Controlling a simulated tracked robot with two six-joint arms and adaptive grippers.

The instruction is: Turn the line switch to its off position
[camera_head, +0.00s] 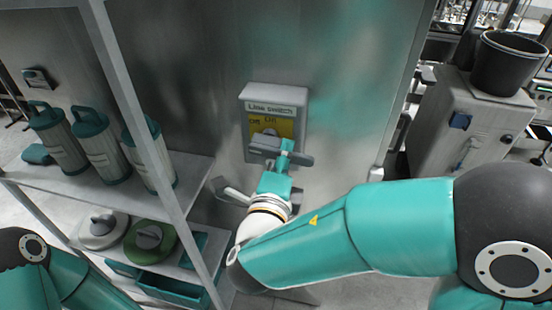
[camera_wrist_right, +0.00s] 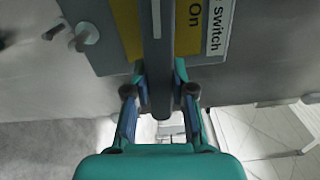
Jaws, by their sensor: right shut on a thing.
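The line switch (camera_head: 274,97) is a grey box with a yellow plate marked Off and On, fixed to the metal wall in the middle of the head view. The yellow plate (camera_wrist_right: 186,35) also shows in the right wrist view, with the word On beside a grey handle bar (camera_wrist_right: 156,50). My right gripper (camera_head: 275,154) is at the lower front of the box. In the right wrist view my right gripper (camera_wrist_right: 160,88) is shut on the handle, one finger on each side. The gripper hides much of the handle in the head view. My left gripper is out of view.
A metal shelf (camera_head: 190,178) at the left holds several grey canisters with teal lids (camera_head: 98,143). A green round object (camera_head: 150,243) lies on its lower level. At the right, a black bucket (camera_head: 507,65) stands on a grey cabinet (camera_head: 455,125).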

